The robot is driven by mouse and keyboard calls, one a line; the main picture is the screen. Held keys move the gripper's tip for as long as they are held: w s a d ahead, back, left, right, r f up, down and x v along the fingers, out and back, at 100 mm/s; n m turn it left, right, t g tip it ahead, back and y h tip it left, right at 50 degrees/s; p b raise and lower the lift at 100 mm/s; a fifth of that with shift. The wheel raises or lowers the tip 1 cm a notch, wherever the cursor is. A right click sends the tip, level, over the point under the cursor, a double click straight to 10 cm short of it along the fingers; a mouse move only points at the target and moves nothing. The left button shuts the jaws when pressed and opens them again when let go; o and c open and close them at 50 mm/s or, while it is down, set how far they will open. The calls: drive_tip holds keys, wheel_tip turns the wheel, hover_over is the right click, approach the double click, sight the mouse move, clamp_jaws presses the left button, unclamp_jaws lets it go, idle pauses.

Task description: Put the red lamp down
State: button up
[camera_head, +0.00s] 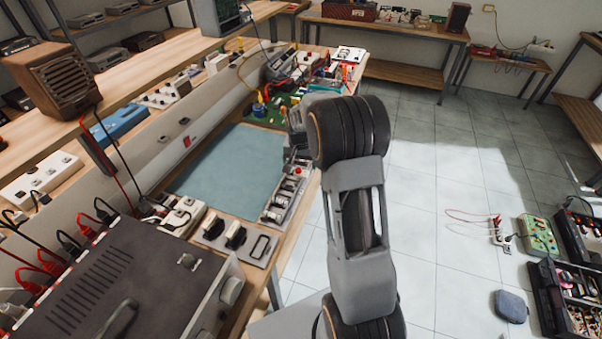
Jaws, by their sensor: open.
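My gripper (291,158) is at the right edge of the workbench, left of my arm's thick dark wrist joint, which hides part of it. Its fingers are small and dark here, and it is open. Just below it, a small red round piece (297,171) sits at the far end of a grey metal strip (284,196) with several round fittings. This may be the red lamp, but it is too small to be sure. I cannot tell whether the fingers touch it.
A blue-green mat (225,172) lies clear on the bench. A grey switch panel (236,238) and a large grey power unit (120,290) stand nearer. A green board (268,112) and cluttered parts lie beyond. Tiled floor is open at right, with a toolbox (548,300).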

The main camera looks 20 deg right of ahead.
sight(301, 170)
drive_tip(key=shift+w+d+f+p, duration=0.1)
drive_tip(key=shift+f+p, duration=0.1)
drive_tip(key=shift+f, duration=0.65)
drive_tip(key=shift+w+d+f+p, duration=0.1)
drive_tip(key=shift+w+f+p, duration=0.05)
drive_tip(key=shift+f, duration=0.75)
drive_tip(key=shift+w+d+f+p, duration=0.1)
drive_tip(key=shift+f+p, duration=0.1)
drive_tip(key=shift+f, duration=0.65)
drive_tip(key=c, duration=1)
drive_tip(key=shift+r, duration=0.1)
